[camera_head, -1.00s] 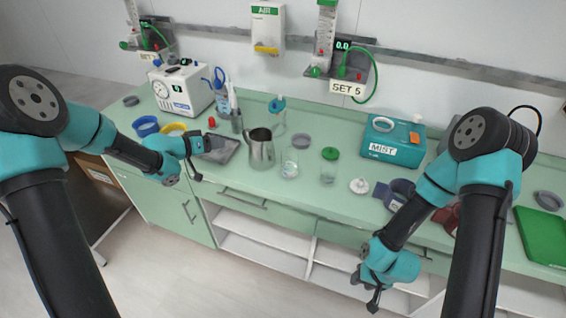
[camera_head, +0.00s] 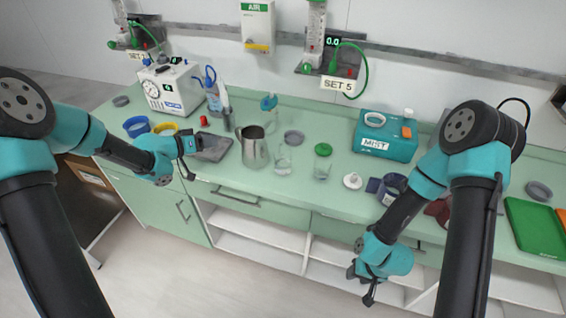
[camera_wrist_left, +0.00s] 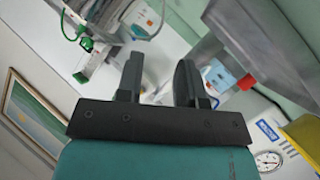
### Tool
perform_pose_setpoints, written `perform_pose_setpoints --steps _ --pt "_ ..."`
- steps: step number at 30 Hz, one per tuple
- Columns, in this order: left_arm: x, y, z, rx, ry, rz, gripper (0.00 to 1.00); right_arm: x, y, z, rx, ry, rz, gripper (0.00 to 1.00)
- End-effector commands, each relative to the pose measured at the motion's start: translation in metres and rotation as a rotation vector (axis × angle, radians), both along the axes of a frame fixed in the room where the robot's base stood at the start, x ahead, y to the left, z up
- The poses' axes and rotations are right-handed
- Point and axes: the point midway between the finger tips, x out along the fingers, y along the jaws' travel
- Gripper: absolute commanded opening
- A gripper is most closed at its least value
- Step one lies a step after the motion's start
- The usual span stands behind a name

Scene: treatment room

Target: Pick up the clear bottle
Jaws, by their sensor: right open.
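A clear container with a green lid (camera_head: 322,168) stands upright near the middle of the counter. An open clear glass (camera_head: 283,163) stands to its left. A clear bottle with a teal top (camera_head: 268,107) stands farther back, behind the steel jug; I cannot tell which of these is meant. My left gripper (camera_head: 188,157) is open and empty at the counter's front, left of all three, beside the dark tray. Its spread fingers show in the left wrist view (camera_wrist_left: 160,82). My right gripper (camera_head: 362,285) is open and empty, low in front of the counter.
A steel jug (camera_head: 254,150) stands between my left gripper and the clear containers. A dark grey tray (camera_head: 214,149) lies beside that gripper. A white lid-like piece (camera_head: 352,181) and a teal MIST box (camera_head: 388,143) are to the right. The floor in front is free.

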Motion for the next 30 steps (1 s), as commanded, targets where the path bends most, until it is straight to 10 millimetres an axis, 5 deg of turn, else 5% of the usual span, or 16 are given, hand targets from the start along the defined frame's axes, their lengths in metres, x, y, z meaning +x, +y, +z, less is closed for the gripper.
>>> perform_pose_setpoints --steps 8,25,30 --pt "0.0000 0.0000 0.0000 0.000 0.000 0.000 0.36 0.0000 0.0000 0.0000 0.000 0.000 0.000 0.43" --pt "0.0000 0.0000 0.0000 0.000 0.000 0.000 0.91 0.0000 0.0000 0.0000 0.000 0.000 0.000 0.43" --pt "0.0000 0.0000 0.0000 0.000 0.000 0.000 0.93 0.0000 0.0000 0.0000 0.000 0.000 0.000 0.43"
